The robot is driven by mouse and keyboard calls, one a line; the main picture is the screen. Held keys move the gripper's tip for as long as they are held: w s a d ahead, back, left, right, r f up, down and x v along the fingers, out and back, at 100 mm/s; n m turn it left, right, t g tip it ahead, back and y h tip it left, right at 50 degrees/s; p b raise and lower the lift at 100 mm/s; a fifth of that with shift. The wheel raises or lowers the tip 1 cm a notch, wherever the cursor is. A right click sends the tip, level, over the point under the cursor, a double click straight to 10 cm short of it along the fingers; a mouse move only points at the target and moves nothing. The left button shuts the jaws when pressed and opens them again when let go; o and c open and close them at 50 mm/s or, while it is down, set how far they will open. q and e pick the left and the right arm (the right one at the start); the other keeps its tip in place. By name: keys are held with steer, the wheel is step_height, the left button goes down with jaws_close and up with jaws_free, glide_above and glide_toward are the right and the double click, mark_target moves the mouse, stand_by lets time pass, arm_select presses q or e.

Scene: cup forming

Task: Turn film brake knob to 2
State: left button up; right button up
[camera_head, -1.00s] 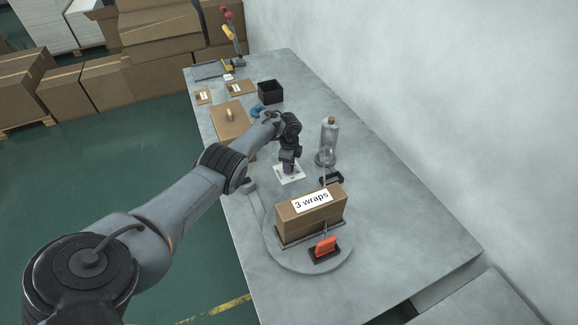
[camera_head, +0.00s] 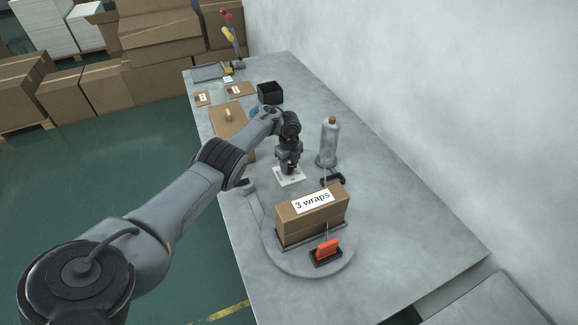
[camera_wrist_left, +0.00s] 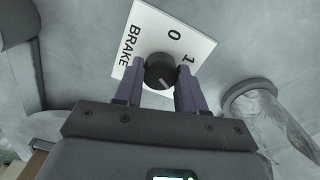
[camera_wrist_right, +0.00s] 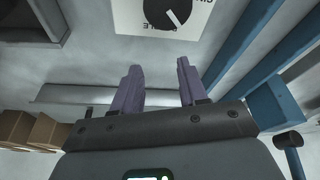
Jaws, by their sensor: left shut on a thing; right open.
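The film brake knob (camera_wrist_left: 160,71) is black and round with a pale pointer line. It stands on a white plate (camera_wrist_left: 139,27) marked BRAKE, 0 and 1 in the left wrist view. In the head view my left gripper (camera_head: 288,168) points down over the white plate (camera_head: 291,179) and hides the knob. My right gripper (camera_wrist_right: 158,78) is open and empty.
A box labelled "3 wraps" (camera_head: 320,217) stands on a round turntable (camera_head: 285,260) in front of the plate. An orange-handled item (camera_head: 326,248) lies beside it. Another black knob (camera_wrist_right: 167,14) shows in the right wrist view.

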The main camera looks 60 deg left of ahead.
mark_target(289, 166)
steer(key=shift+d, duration=0.15)
arm_select(q)
steer(key=o, duration=1.1)
steer(key=shift+c, duration=0.2)
step_height(289, 166, up, 11)
steer(key=p, duration=0.4)
arm_select(e)
steer(key=shift+r, duration=2.05)
arm_select(q)
steer(key=shift+f, duration=0.1)
arm_select(e)
steer(key=shift+r, duration=0.1)
